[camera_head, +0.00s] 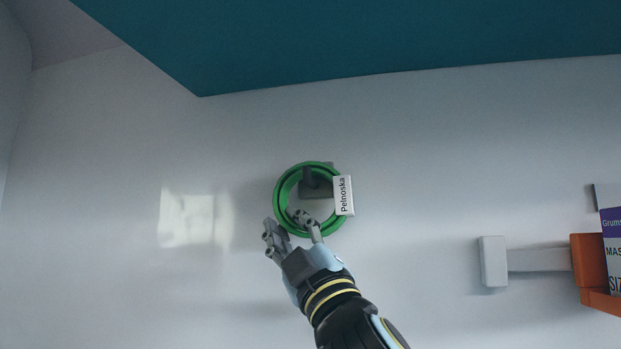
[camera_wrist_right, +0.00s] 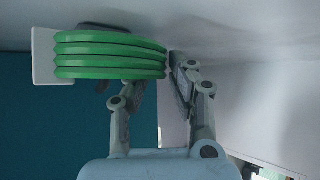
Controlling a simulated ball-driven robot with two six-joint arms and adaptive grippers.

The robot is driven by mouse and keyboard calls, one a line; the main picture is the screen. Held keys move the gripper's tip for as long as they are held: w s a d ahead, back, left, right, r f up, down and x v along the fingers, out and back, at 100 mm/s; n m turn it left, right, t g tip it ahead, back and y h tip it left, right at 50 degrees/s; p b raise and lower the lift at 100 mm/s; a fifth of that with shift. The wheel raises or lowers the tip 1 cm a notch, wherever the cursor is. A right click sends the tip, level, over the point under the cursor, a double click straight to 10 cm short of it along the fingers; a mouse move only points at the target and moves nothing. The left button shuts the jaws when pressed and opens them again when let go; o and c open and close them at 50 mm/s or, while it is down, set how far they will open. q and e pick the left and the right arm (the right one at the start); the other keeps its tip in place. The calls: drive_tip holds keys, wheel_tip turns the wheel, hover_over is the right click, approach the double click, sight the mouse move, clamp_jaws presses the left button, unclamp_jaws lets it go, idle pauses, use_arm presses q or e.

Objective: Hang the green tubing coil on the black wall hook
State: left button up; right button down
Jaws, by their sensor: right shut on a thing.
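The green tubing coil (camera_head: 280,200) is a ring of several turns with a white tag (camera_head: 344,196) reading "Pelnoska" on its right side. My right gripper (camera_head: 284,222) is shut on the coil's lower left rim, one finger inside the ring and one outside. The dark wall hook (camera_head: 318,186) shows through the coil's opening. In the right wrist view the coil (camera_wrist_right: 110,56) is seen edge-on close to the wall, beside the gripper's fingers (camera_wrist_right: 158,75). I cannot tell whether the coil rests on the hook. My left gripper is not in view.
The pale wall (camera_head: 420,140) around the coil is bare. A teal panel (camera_head: 380,40) spans the top. At the right, a grey bracket (camera_head: 493,262) sticks out near an orange holder (camera_head: 588,262) with a labelled box (camera_head: 611,245).

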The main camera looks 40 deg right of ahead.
drive_tip(key=c, duration=1.1)
unclamp_jaws()
drive_tip(key=shift+f, duration=0.1)
drive_tip(key=v, duration=0.7)
drive_tip(key=shift+s, duration=0.2)
drive_tip(key=shift+f, duration=0.1)
